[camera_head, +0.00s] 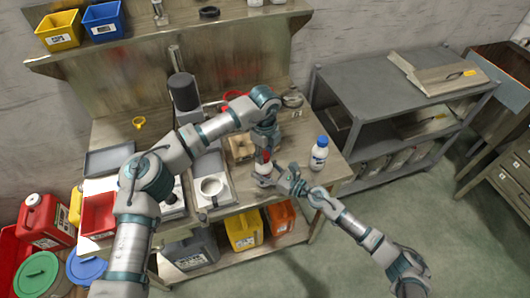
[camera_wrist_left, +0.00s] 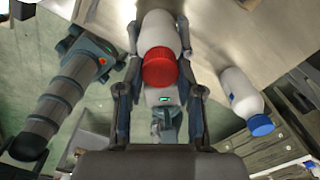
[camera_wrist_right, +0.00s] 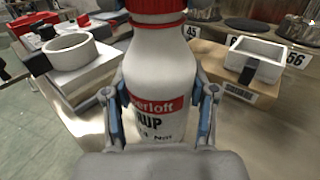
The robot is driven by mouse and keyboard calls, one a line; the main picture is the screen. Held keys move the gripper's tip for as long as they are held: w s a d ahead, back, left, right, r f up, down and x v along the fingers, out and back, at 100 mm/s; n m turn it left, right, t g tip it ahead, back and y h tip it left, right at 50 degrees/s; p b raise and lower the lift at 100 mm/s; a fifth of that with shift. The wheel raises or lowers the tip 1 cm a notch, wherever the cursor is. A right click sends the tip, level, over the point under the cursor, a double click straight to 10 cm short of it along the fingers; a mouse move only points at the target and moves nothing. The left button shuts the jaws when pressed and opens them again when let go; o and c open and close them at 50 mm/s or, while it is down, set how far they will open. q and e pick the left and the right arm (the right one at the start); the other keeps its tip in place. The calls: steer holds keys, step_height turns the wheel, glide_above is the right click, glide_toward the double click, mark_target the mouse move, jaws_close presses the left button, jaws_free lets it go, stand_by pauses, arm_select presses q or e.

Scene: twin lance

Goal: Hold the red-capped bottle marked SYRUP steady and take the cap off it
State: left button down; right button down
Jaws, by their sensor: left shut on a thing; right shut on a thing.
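The white bottle with a red cap stands at the front edge of the bench, between my two hands; its white body (camera_wrist_right: 160,65) fills the right wrist view. Its label shows part of the word SYRUP. My right gripper (camera_wrist_right: 162,108) is shut on the body from the front, one finger on each side. The red cap (camera_wrist_left: 160,67) faces the left wrist camera. My left gripper (camera_wrist_left: 160,60) comes down from above, its fingers on both sides of the cap, shut on it. The exact contact is hard to see. In the head view (camera_head: 264,157) the grippers hide much of the bottle.
A blue-capped white bottle (camera_head: 319,155) stands to the right on the bench (camera_head: 335,172); the left wrist view also shows it (camera_wrist_left: 240,95). A white ring-shaped holder (camera_wrist_right: 72,50) and a small white tray (camera_wrist_right: 256,58) stand nearby. A grey shelf (camera_head: 385,75) is at the right.

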arm_select(q)
steer(key=n, duration=0.5)
steer(key=shift+n, duration=0.3)
arm_select(e)
steer(key=shift+f, duration=0.1)
arm_select(q)
steer(key=n, duration=0.5)
steer(key=shift+d+n, duration=0.2)
steer(key=shift+n, duration=0.2)
steer(key=c, duration=0.7)
jaws_free()
steer(key=shift+c, duration=0.2)
arm_select(e)
steer(key=shift+w, duration=0.1)
steer(key=shift+d, duration=0.1)
